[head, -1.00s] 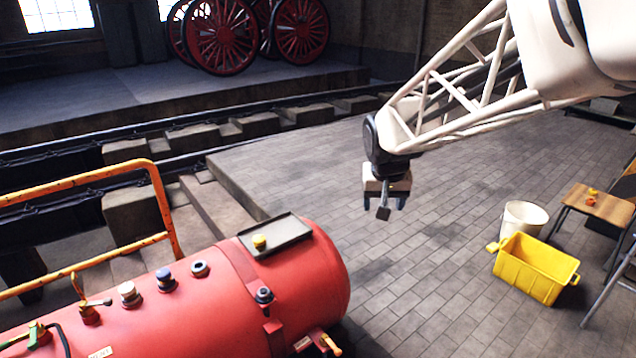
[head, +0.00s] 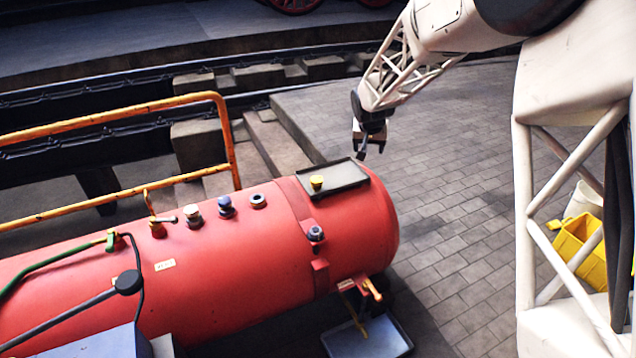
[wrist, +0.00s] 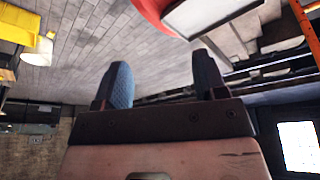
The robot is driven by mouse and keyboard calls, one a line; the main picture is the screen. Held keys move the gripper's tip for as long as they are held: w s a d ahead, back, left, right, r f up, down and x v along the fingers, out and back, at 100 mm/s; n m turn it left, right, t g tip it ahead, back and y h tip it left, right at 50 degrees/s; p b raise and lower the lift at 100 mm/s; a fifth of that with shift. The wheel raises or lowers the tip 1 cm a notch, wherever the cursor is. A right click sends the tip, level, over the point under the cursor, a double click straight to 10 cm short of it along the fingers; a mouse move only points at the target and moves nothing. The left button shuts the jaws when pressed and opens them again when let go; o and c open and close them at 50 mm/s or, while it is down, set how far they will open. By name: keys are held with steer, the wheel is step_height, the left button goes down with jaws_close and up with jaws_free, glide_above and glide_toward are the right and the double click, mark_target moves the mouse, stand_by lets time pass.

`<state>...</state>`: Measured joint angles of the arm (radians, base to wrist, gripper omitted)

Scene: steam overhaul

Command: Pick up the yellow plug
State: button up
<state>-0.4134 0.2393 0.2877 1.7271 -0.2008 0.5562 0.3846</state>
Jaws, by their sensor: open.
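The yellow plug (head: 317,182) stands on a grey tray (head: 339,179) on top of the red boiler (head: 260,250), near its right end. My gripper (head: 369,150) hangs beyond the tray, behind and to the right of the plug, apart from both. In the wrist view my gripper (wrist: 163,88) has its two blue-padded fingers spread with nothing between them. The wrist view also shows part of the tray (wrist: 212,25) and the boiler end at the top. The plug cannot be made out there.
An orange handrail (head: 225,130) rises behind the boiler on the left. Several fittings (head: 225,206) stand along the boiler top, left of the tray. A blue-grey tray (head: 385,338) lies below the boiler. A yellow crate (head: 580,245) stands at the right. The paved floor between is clear.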

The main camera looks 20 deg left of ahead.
steer(key=w+a+f, duration=0.4)
steer(key=a+f, duration=0.4)
steer(key=a, duration=0.1)
steer(key=n, duration=0.1)
glide_above(317, 179)
steer(key=s, duration=0.2)
steer(key=shift+y, duration=0.4)
steer(key=f, duration=1)
steer(key=shift+d+f, duration=0.1)
steer(key=shift+d, duration=0.15)
steer(key=shift+x, duration=1.3)
steer(key=shift+x, duration=2.6)
steer(key=shift+s, duration=0.1)
